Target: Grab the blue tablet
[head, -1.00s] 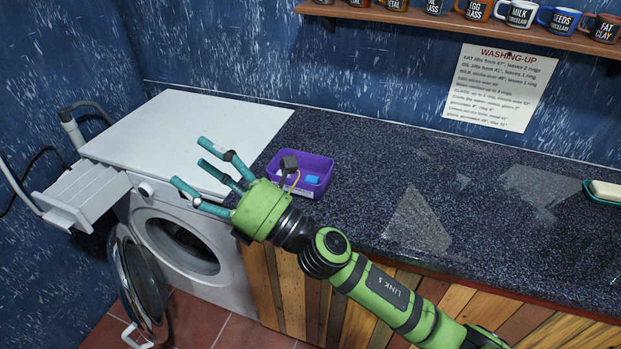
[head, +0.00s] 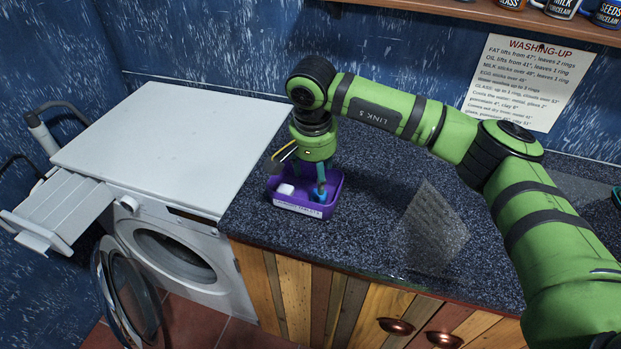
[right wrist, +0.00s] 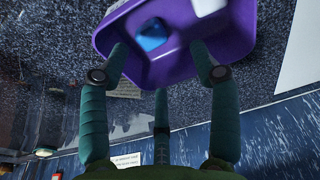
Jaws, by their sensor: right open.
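The blue tablet (head: 319,197) lies inside a purple box (head: 338,190) on the dark counter. It also shows in the right wrist view (right wrist: 151,36), on the floor of the purple box (right wrist: 240,38). My right gripper (head: 314,186) points down over the box, its teal fingers reaching into it. In the right wrist view the fingers (right wrist: 160,66) are spread open, with the blue tablet just beyond them. I cannot tell whether a finger touches it. My left gripper is not in view.
A white block (head: 285,189) lies in the same box, left of the blue tablet. A white washing machine (head: 165,140) with its door open stands to the left. A clear, see-through wedge-like patch (head: 435,228) is on the counter to the right.

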